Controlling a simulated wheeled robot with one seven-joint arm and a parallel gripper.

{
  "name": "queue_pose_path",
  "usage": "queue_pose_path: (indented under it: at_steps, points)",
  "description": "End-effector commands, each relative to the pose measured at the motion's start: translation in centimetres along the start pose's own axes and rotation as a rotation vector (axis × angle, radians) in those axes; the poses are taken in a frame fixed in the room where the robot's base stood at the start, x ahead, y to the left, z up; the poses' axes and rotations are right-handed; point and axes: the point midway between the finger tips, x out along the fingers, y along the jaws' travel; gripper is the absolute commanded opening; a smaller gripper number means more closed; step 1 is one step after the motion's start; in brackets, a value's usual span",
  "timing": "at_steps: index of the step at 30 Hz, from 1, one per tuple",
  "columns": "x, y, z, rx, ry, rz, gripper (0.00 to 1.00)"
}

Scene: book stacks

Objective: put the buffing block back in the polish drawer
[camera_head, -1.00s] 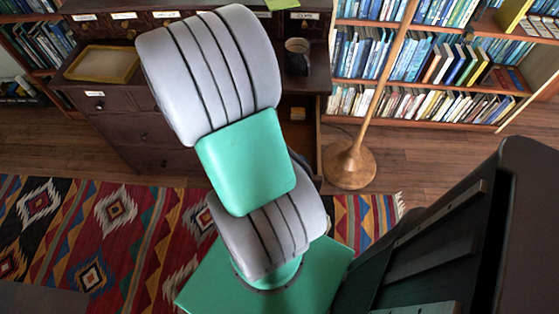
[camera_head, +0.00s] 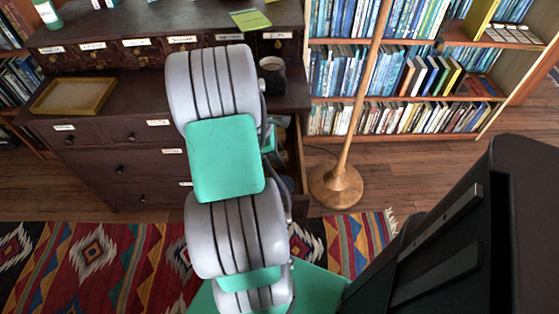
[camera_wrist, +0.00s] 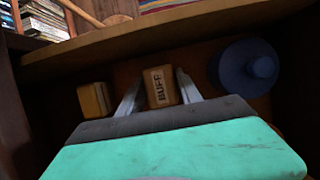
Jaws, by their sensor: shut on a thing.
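The buffing block (camera_wrist: 161,87) is a tan block marked "BUFF". In the wrist view it sits between the two fingers of my gripper (camera_wrist: 159,76), which is shut on it. Block and fingers are inside the open drawer, behind its wooden wall (camera_wrist: 130,41). I cannot tell if the block touches the drawer floor. In the head view the open drawer (camera_head: 299,168) sticks out at the right side of the dark cabinet (camera_head: 90,155). My arm hides the gripper and block there.
In the drawer, a yellowish block (camera_wrist: 95,100) lies left of the gripper and a blue round lidded thing (camera_wrist: 249,66) lies right. A dark mug (camera_head: 271,76) and a tray (camera_head: 73,96) stand on the cabinet. A wooden lamp stand (camera_head: 337,183) stands right of the drawer.

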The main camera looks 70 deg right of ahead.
Motion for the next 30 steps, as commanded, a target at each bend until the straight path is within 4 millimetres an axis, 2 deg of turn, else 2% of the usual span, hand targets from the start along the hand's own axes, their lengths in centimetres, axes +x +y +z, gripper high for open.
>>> queue_pose_path:
  at_steps: [1, 11, 12, 20, 27, 30]
  points:
    - [0.9, 0.0, -0.4, -0.001, 0.000, 0.000, 0.09]
    - [1.1, 0.1, -0.5, 0.000, 0.000, 0.002, 0.09]
    - [1.1, 0.1, -0.5, 0.000, 0.001, 0.002, 0.42]
    - [1.1, 0.1, -0.5, 0.001, 0.001, 0.002, 0.63]
    - [1.0, 0.1, -0.5, 0.001, 0.001, 0.002, 0.63]
    - [0.1, 0.1, -0.3, 0.001, 0.001, 0.003, 0.63]
